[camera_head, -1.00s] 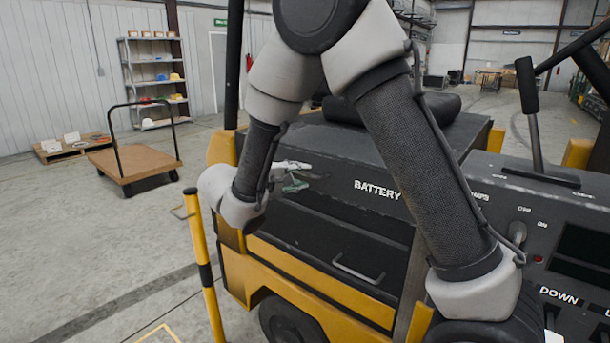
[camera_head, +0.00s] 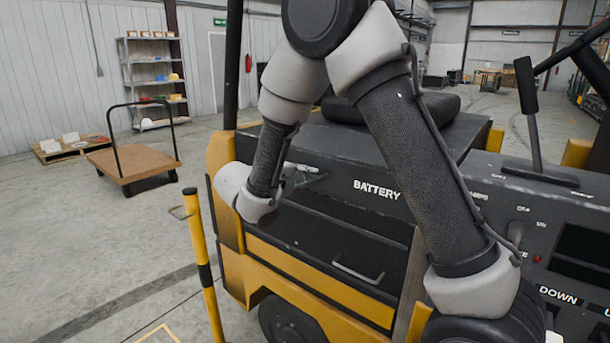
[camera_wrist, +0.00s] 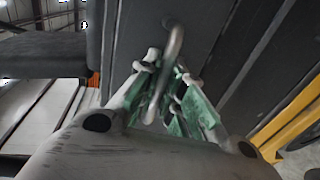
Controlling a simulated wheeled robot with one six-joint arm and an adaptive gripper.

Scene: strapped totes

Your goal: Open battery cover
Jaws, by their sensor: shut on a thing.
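The battery cover is the dark panel (camera_head: 345,208) marked "BATTERY" on the side of the black and yellow vehicle. A grey metal bar handle (camera_wrist: 173,45) stands out from a dark panel in the wrist view. My gripper (camera_wrist: 168,82), with green finger pads, is shut on this handle, with one finger on each side. In the head view my gripper (camera_head: 312,174) is at the panel, left of the lettering, and partly hidden behind my wrist. The cover looks closed there; its grasped handle is hidden.
A second bar handle (camera_head: 357,270) is on the lower dark panel. A yellow and black post (camera_head: 203,262) stands close to my wrist at the left. A flat cart (camera_head: 133,160) stands farther back. Open floor lies between.

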